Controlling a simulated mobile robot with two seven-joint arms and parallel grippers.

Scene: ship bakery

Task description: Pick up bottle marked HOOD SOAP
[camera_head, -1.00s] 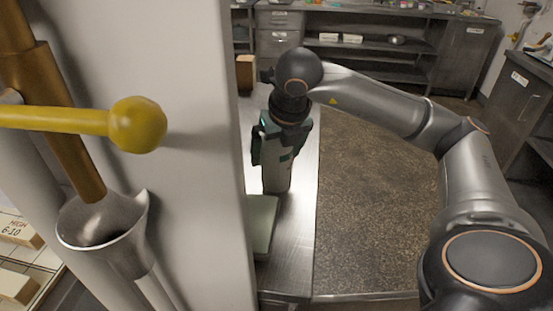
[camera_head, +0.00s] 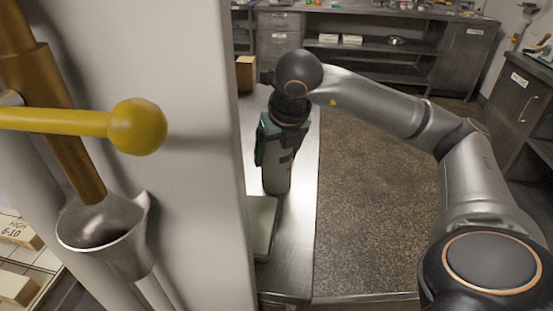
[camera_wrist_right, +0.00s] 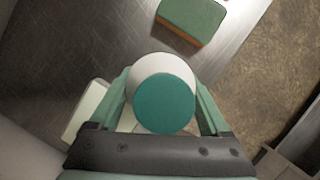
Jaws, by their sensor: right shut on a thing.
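A pale bottle (camera_head: 277,178) stands upright on the narrow steel counter (camera_head: 295,235). In the right wrist view its round green cap (camera_wrist_right: 164,104) and white shoulder (camera_wrist_right: 160,67) show from above. No label can be read, so I cannot tell whether it says HOOD SOAP. My right gripper (camera_head: 278,150) points down over the bottle; in the right wrist view its two green fingers lie on either side and it is shut on the bottle. The bottle's base appears at the counter top; I cannot tell whether it touches. My left gripper is not in view.
A green sponge-like block (camera_wrist_right: 192,18) lies on the counter near the bottle. A pale flat board (camera_head: 262,225) lies in front. A white wall panel (camera_head: 190,150) with a yellow-knobbed lever (camera_head: 137,125) blocks the left. Open floor (camera_head: 375,200) is right.

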